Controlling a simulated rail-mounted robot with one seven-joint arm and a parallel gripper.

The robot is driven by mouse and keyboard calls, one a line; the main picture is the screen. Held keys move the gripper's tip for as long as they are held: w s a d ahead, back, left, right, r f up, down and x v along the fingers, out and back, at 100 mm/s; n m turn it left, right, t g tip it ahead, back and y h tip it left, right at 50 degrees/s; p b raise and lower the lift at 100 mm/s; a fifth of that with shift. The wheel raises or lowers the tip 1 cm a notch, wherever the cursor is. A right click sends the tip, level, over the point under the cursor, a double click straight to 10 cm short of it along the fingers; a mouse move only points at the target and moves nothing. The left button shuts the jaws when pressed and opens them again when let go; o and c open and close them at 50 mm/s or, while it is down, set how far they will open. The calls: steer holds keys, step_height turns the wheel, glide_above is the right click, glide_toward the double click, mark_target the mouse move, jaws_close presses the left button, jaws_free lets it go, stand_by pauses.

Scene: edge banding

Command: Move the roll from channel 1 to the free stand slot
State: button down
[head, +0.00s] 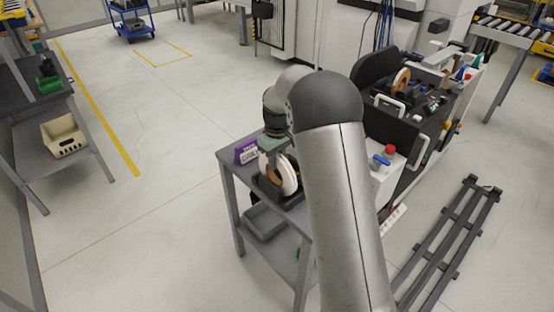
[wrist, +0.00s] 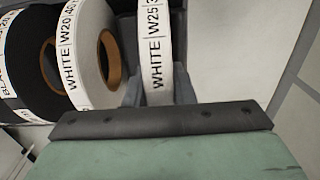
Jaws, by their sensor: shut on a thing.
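My gripper (head: 278,156) is over the roll stand (head: 270,190) on the small grey table, reaching down among its rolls. It is shut on a white roll labelled "WHITE W25" (wrist: 152,45), seen edge-on in the wrist view. A white roll labelled "WHITE W20" (wrist: 88,60) and a black roll (wrist: 28,60) sit side by side to its left. In the head view a white roll (head: 289,175) shows below the gripper. I cannot tell whether the held roll touches the stand, as its lower part is hidden.
A purple box (head: 246,150) stands on the grey table (head: 228,170) behind the stand, and a grey tray (head: 264,222) is on its lower shelf. The edge banding machine (head: 410,115), with a brown roll (head: 401,81) on top, is to the right.

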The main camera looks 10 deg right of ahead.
steer(key=shift+f+b, duration=0.3)
steer(key=shift+f, duration=0.05)
steer(key=c, duration=1.2)
jaws_free()
steer(key=shift+c, duration=0.2)
steer(key=shift+r, duration=0.15)
steer(key=shift+r+p, duration=0.4)
steer(key=shift+p, duration=0.05)
step_height(320, 180, up, 12)
steer(key=shift+f+b, duration=0.15)
steer(key=shift+b, duration=0.5)
steer(key=s+f+m, duration=0.2)
steer(key=s, duration=1.6)
steer(key=s+f+m, duration=0.3)
steer(key=s, duration=1.5)
steer(key=shift+a+m, duration=0.2)
steer(key=shift+m, duration=0.1)
